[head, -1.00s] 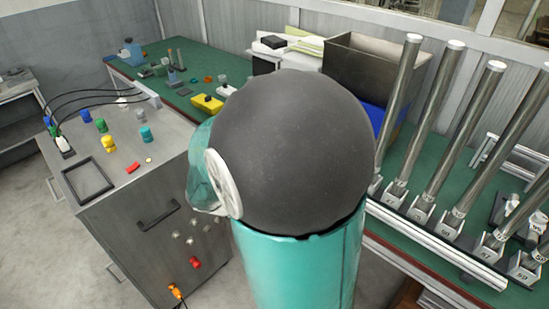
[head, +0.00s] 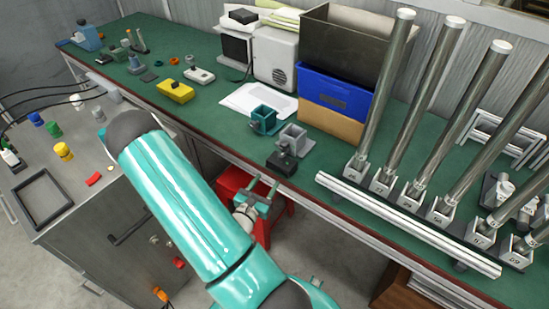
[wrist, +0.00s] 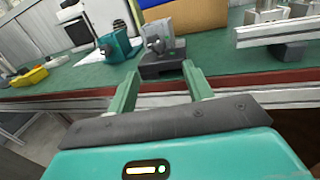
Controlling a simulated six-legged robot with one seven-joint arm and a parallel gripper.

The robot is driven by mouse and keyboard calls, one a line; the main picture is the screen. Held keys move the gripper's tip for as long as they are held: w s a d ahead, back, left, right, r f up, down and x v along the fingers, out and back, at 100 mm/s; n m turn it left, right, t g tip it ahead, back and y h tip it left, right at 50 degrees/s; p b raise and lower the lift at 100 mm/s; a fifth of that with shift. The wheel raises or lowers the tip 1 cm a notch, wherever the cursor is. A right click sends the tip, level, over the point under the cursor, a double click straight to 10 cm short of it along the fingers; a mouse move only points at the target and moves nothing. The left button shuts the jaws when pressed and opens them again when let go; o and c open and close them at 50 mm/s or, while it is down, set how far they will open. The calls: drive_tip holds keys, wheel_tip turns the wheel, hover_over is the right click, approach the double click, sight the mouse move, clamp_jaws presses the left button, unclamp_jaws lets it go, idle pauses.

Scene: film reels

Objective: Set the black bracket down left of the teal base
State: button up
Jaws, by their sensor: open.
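The black bracket (head: 282,163) looks like a small dark block near the front edge of the green bench, in front of a grey metal bracket. It also shows in the wrist view (wrist: 163,66). The teal base (head: 263,121) stands behind and to the left of the black bracket; in the wrist view (wrist: 118,46) it is left of it. My gripper (head: 262,188) is off the bench's front edge, short of the black bracket. In the wrist view its two teal fingers (wrist: 159,81) are apart, with nothing between them, and point toward the black bracket.
The grey bracket (head: 294,139) stands close beside the teal base. A blue bin (head: 336,89) is behind. Steel tubes and a white rail (head: 400,222) stand to the right. White paper (head: 258,99) lies to the left; bare bench lies in front of it.

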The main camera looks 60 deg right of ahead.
sight(280, 159)
drive_tip(key=shift+n+t, duration=0.3)
drive_tip(key=d, duration=0.5)
drive_tip(key=d+f, duration=0.1)
drive_tip(key=d, duration=0.2)
drive_tip(key=shift+w+d, duration=0.2)
drive_tip(key=shift+w, duration=0.1)
drive_tip(key=shift+w+d+r, duration=0.1)
drive_tip(key=shift+d, duration=1.25)
drive_tip(key=shift+w+d+r, duration=0.1)
drive_tip(key=shift+d, duration=1.25)
clamp_jaws()
drive_tip(key=shift+r, duration=0.2)
